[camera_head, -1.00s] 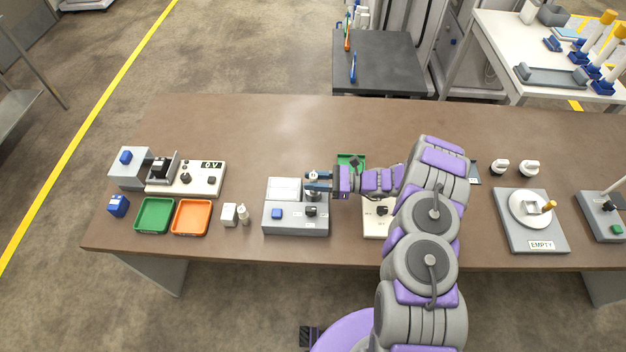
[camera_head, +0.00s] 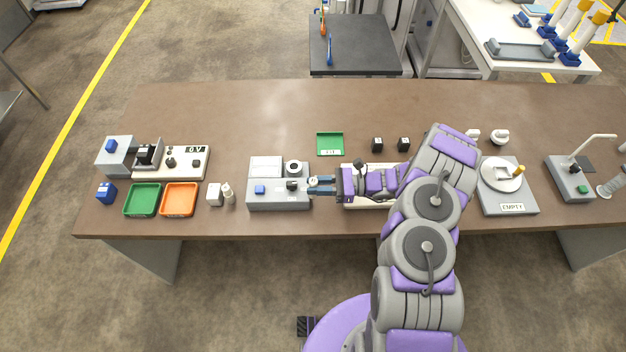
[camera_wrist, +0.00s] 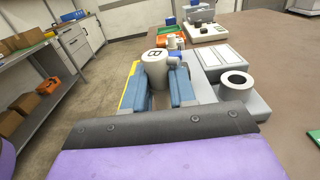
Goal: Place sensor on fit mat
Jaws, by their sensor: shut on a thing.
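My gripper (camera_head: 316,185) is shut on a grey-white cylinder, which I take for the sensor (camera_wrist: 157,73). In the wrist view it stands upright between the blue fingers, with a dark mark on top and a short stub at its right side. In the head view it is too small to make out clearly. The gripper is at the right end of a grey device (camera_head: 265,204), in front of its round socket (camera_head: 294,167). The socket looks empty in the wrist view (camera_wrist: 237,82). The green fit mat (camera_head: 330,144) lies behind the gripper, with a small label and nothing on it.
Two small black blocks (camera_head: 377,144) (camera_head: 404,144) stand right of the mat. A pale panel (camera_head: 352,203) lies under my arm. Green (camera_head: 142,200) and orange (camera_head: 179,199) trays, a white box and a bottle are at left. The table behind the mat is clear.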

